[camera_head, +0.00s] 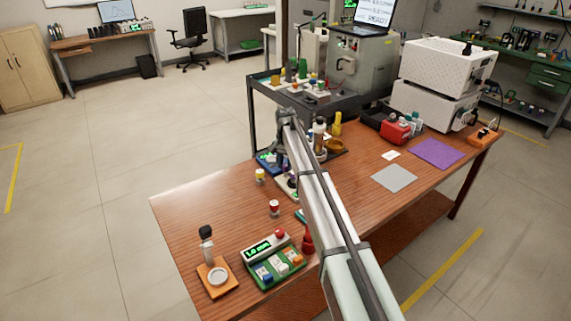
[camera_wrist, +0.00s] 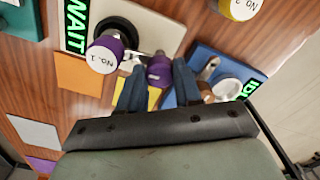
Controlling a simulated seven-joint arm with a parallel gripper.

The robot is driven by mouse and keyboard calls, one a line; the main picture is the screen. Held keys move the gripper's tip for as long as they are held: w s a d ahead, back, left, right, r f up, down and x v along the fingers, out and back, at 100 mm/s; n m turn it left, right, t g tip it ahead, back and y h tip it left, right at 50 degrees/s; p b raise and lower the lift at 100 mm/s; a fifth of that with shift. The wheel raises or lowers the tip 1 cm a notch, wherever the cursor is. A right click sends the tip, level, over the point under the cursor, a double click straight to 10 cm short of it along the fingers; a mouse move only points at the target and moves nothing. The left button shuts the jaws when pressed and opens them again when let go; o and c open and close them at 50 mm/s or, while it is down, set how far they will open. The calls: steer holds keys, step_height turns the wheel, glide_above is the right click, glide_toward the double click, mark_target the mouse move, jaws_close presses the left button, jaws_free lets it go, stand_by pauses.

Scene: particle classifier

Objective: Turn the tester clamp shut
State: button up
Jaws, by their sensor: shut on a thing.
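In the wrist view, the beige tester (camera_wrist: 150,27) lies under my gripper, with a green "WAIT" display (camera_wrist: 76,25) at its left end. A purple-capped vial marked "NO. 1" (camera_wrist: 104,57) stands upright at a dark round seat on the tester. A purple clamp knob (camera_wrist: 160,70) sits to its right. My gripper (camera_wrist: 158,78) has its two dark blue fingers on either side of this knob and is shut on it. In the head view, my arm hides most of the tester (camera_head: 285,186), the knob and the fingertips.
A blue device (camera_wrist: 222,62) with an "IDLE" display is close right of my fingers. A yellow-capped vial (camera_wrist: 240,7) stands nearby. In the head view, a red-capped vial (camera_head: 274,207) and a green tray (camera_head: 267,283) are nearer. The left tabletop (camera_head: 190,205) is clear.

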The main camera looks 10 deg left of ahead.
mark_target(286, 165)
steer(key=shift+m, duration=0.6)
steer(key=o, duration=1)
steer(key=shift+o, duration=0.2)
step_height(286, 165, up, 14)
steer(key=shift+d+f, duration=0.1)
